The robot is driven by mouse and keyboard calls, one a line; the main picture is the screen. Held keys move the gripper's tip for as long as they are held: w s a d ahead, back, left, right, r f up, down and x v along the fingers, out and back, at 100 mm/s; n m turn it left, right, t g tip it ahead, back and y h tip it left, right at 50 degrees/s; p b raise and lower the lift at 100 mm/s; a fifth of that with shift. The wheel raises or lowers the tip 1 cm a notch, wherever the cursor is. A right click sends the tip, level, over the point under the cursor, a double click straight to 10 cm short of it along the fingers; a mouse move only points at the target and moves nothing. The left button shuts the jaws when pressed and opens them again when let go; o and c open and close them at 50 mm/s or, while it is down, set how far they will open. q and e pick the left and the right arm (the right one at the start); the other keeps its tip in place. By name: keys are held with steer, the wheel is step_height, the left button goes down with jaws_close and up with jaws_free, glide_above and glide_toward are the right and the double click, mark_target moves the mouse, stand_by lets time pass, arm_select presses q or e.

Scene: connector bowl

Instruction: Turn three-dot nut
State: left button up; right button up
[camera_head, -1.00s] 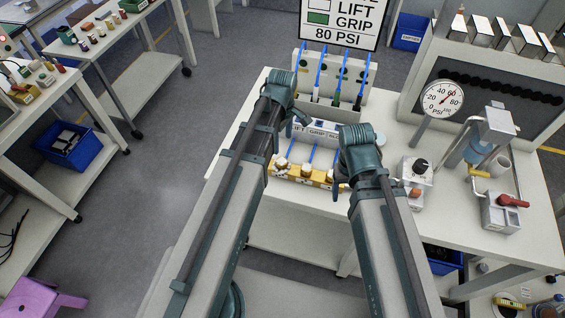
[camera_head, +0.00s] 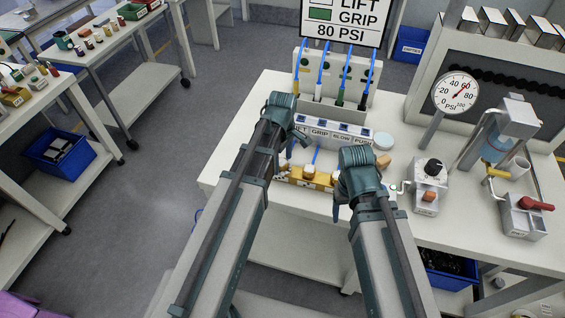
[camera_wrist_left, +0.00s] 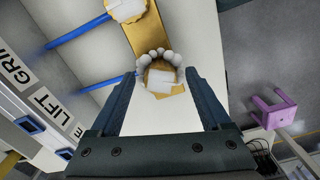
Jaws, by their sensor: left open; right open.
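In the head view a row of nuts on a yellow block stands below a labelled strip (camera_head: 340,134) reading LIFT, GRIP, SLOW, PUSH. One nut (camera_head: 309,171) shows under GRIP. My left gripper (camera_head: 292,148) is over the left end of the row and hides part of it. In the left wrist view a pale nut with a scalloped rim (camera_wrist_left: 160,78) lies between my open left fingers, near their tips; contact cannot be told. A second nut (camera_wrist_left: 126,8) is at the top edge. I cannot make out dots on any nut.
Blue tubes (camera_head: 346,63) run up to a rack behind the strip. A gauge (camera_head: 455,93), a black-knobbed regulator (camera_head: 431,172) and a red-handled valve (camera_head: 534,204) stand on the table at right. A round white lid (camera_head: 382,141) lies near the strip.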

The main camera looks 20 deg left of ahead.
arm_select(q)
jaws_close()
stand_by(0.3)
